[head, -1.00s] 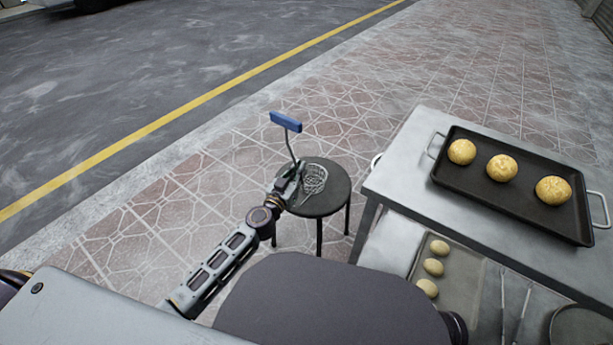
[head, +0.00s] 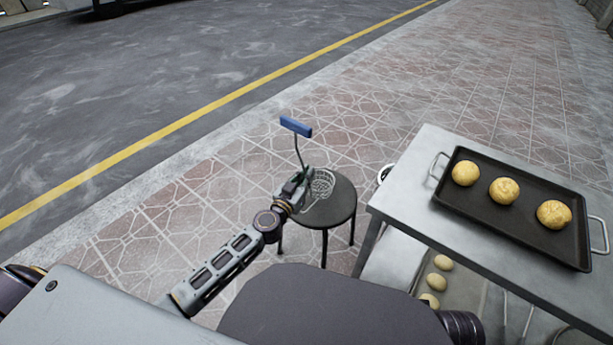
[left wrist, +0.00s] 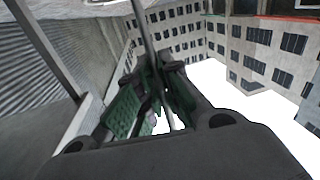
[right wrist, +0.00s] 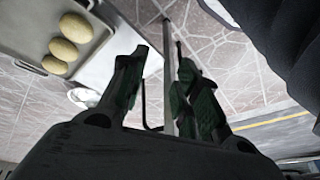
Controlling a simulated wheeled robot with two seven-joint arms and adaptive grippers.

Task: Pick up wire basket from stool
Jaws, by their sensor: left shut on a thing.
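The wire basket (head: 320,184) is a small metal mesh bowl over the upper left part of the round dark stool (head: 340,208). Its thin rod rises to a blue grip (head: 296,127). My left gripper (head: 300,181) is shut on the rod beside the mesh. In the left wrist view the rod passes between the green-padded fingers (left wrist: 155,95). I cannot tell for sure whether the mesh still touches the seat. My right gripper shows only in the right wrist view (right wrist: 163,85), with its fingers apart; a grey bar appears between them, seemingly behind.
A metal table (head: 410,200) stands right of the stool, with a black tray (head: 500,225) of three round breads. Pale dough balls (head: 437,280) lie on a lower shelf. Tiled pavement (head: 200,215) left of the stool is free.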

